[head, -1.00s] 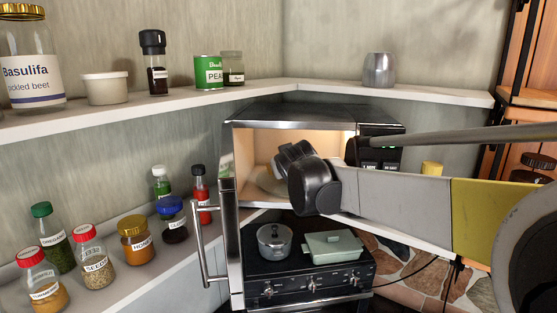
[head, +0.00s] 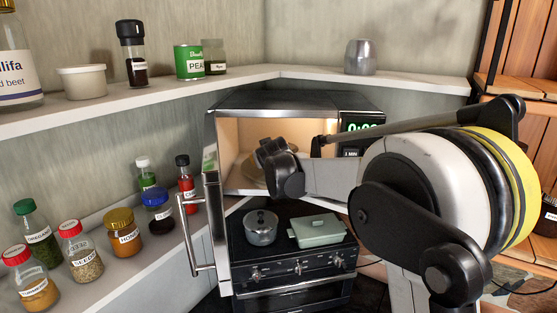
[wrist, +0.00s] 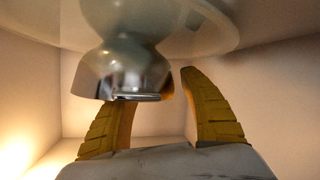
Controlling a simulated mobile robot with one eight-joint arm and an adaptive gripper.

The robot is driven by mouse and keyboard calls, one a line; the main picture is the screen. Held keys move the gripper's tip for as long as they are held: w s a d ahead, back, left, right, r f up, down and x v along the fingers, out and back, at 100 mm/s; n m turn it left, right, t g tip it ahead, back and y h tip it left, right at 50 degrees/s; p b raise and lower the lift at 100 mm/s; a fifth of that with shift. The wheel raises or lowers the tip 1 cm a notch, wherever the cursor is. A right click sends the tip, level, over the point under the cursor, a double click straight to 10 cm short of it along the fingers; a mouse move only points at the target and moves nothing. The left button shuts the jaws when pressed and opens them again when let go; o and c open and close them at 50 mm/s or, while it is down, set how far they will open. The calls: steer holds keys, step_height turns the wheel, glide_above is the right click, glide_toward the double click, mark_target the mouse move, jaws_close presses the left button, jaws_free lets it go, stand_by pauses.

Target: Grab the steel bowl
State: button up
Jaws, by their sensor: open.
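The steel bowl (wrist: 120,72) is a shiny metal piece in the wrist view, against a translucent round plate (wrist: 205,30) that spans the top of that picture. My gripper (wrist: 158,88) is open with two yellow fingers. The bowl covers the tip of the left finger, and the right finger stands to its right with a gap. I cannot tell whether the left finger touches the bowl. In the head view my gripper (head: 268,155) reaches into the lit microwave (head: 275,103), where the bowl is hidden behind it.
The microwave door (head: 212,170) stands open at left. Below is a stove with a grey pot (head: 261,228) and a green lidded dish (head: 317,230). Spice jars (head: 125,235) line the left shelf. A grey metal cup (head: 360,57) stands on the upper shelf.

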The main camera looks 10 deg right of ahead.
steer(key=shift+w+f, duration=0.1)
jaws_close()
